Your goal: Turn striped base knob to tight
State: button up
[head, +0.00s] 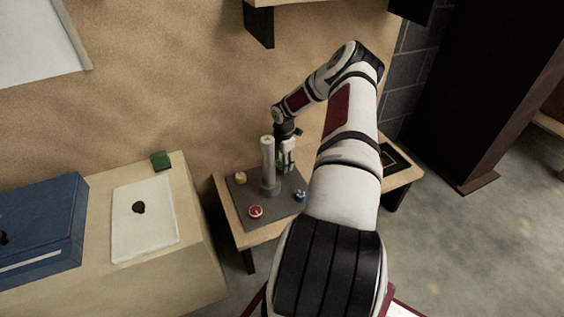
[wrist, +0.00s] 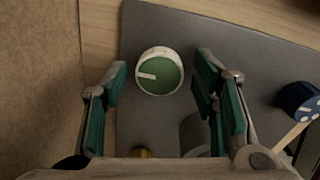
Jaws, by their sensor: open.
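A round green knob (wrist: 160,72) with a white pointer mark and a pale rim sits on the dark grey board (wrist: 225,40). My gripper (wrist: 163,75) is open, with its green-padded fingers on either side of this knob and gaps showing between. In the head view my gripper (head: 287,158) points down over the back of the board, and the green knob is not clearly seen there. A dark blue knob (wrist: 299,99) with pale marks is at the right in the wrist view. I cannot make out a striped base for certain on any knob.
In the head view a tall pale post (head: 268,160) stands close beside my gripper. A yellow knob (head: 240,177), a red knob (head: 256,212) and the blue knob (head: 300,196) are around it. A wall is behind the small wooden table (head: 235,225).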

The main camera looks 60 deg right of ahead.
jog(key=shift+c, duration=0.3)
jog(key=c, duration=1.1)
